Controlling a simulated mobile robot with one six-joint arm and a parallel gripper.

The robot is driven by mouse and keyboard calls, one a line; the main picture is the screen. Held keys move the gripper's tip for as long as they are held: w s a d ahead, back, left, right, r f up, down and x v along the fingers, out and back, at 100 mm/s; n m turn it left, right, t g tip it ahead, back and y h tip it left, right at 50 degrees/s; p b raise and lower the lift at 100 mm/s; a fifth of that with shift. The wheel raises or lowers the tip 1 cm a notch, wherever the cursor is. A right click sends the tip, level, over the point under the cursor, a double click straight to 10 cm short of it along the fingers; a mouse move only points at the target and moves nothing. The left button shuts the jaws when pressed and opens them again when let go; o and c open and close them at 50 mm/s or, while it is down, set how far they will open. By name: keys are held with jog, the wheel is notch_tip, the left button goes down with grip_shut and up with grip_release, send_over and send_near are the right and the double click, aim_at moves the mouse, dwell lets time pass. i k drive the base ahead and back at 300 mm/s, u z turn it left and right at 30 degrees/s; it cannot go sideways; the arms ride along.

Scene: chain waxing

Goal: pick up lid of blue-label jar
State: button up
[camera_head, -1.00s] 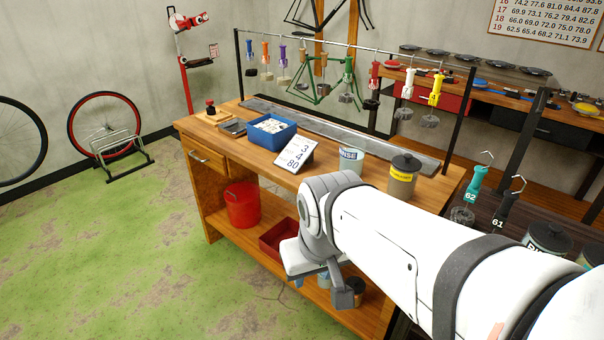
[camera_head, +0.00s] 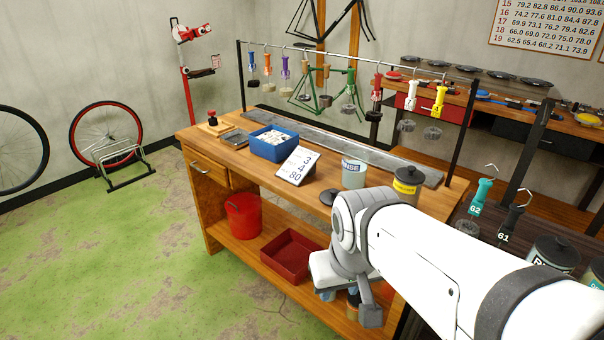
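My gripper (camera_head: 369,311) hangs at the front edge of the workbench, pointing down before the lower shelf. A small blue patch (camera_head: 327,295) shows just below my gripper on the lower shelf, beside a partly hidden dark-topped jar (camera_head: 353,299); I cannot tell whether either is the blue-label jar. On the bench top, an open, pale jar marked RINSE (camera_head: 353,174) stands behind my arm. A black round lid (camera_head: 328,197) lies flat in front of it.
A yellow-label jar (camera_head: 407,183) with a black lid stands right of the RINSE jar. A blue box (camera_head: 272,145) and number card (camera_head: 297,165) are on the bench. A red bucket (camera_head: 243,216) and red tray (camera_head: 289,254) sit below. More lidded jars (camera_head: 552,257) stand at right.

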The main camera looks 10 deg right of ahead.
aim_at(327, 198)
jog(key=u, duration=0.05)
jog(key=i, duration=0.95)
jog(key=z, duration=0.05)
